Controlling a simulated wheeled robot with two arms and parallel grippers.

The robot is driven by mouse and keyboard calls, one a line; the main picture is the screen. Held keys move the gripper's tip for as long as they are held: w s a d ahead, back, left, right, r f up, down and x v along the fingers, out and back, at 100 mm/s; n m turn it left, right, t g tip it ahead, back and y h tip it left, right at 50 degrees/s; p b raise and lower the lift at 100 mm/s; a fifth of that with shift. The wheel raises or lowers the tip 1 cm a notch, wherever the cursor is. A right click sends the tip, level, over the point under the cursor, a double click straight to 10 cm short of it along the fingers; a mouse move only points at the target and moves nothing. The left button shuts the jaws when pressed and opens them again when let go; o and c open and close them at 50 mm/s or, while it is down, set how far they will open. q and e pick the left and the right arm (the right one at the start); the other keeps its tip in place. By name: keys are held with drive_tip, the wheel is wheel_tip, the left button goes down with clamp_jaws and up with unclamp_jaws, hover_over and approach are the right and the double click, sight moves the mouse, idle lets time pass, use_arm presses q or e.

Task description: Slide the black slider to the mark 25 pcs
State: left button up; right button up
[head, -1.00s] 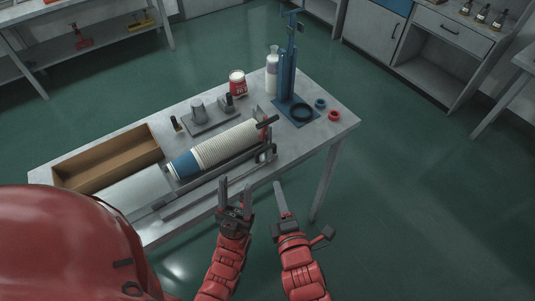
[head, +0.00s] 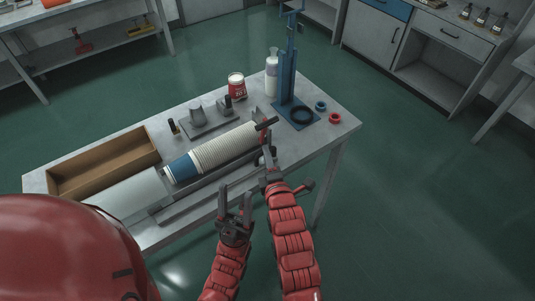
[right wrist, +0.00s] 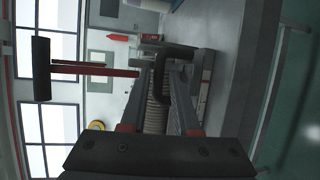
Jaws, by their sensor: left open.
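A black bar-shaped handle (head: 267,123), likely the black slider, stands at the right end of a long stack of white paper cups (head: 222,149). In the right wrist view the black bar (right wrist: 41,68) sits on a red rod at left. My right gripper (head: 267,158) is just below the handle, by the end of the stack. Its fingers (right wrist: 160,80) are apart, with the cup stack seen between them and a dark curved loop near the tips. I cannot tell whether they touch it. My left gripper (head: 235,198) is open and empty at the table's front edge. No 25 pcs mark is readable.
A brown open box (head: 100,165) lies at the left of the table (head: 350,125). Behind the stack are a grey fixture (head: 210,120), a red-labelled can (head: 237,88), a white bottle (head: 271,75) and a tall blue stand (head: 288,80). Red and blue rings lie at right.

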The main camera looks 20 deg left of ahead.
drive_tip(key=shift+w, duration=0.1)
clamp_jaws()
idle(1.4)
